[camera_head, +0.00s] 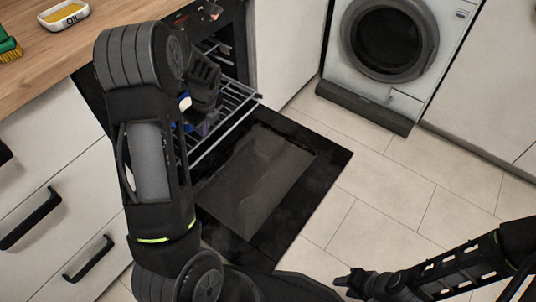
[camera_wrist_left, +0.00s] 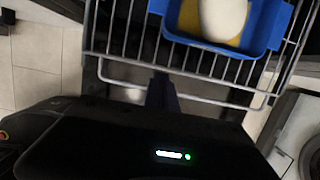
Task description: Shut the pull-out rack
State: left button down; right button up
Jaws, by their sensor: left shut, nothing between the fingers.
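The pull-out rack (camera_head: 232,112) is a wire shelf standing out of the open oven, above the lowered black door (camera_head: 262,178).
The lowered oven door spreads over the floor in front of the oven. A washing machine (camera_head: 392,45) stands at the back right. White drawers (camera_head: 60,180) with black handles are at the left, under a wooden worktop (camera_head: 100,32). The tiled floor (camera_head: 390,185) at right is clear.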

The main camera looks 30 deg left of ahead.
pick_arm(q)
jog(key=p+v, duration=0.2)
jog(key=v, duration=0.4)
jog(key=d+f+h, duration=0.2)
jog(key=d+f, duration=0.1)
jog(key=d, duration=0.7)
jog(key=d+f+h, duration=0.2)
jog(key=d+f, duration=0.2)
jog(key=d, duration=0.7)
jog(key=shift+w+h, duration=0.3)
jog(key=shift+w, duration=0.05)
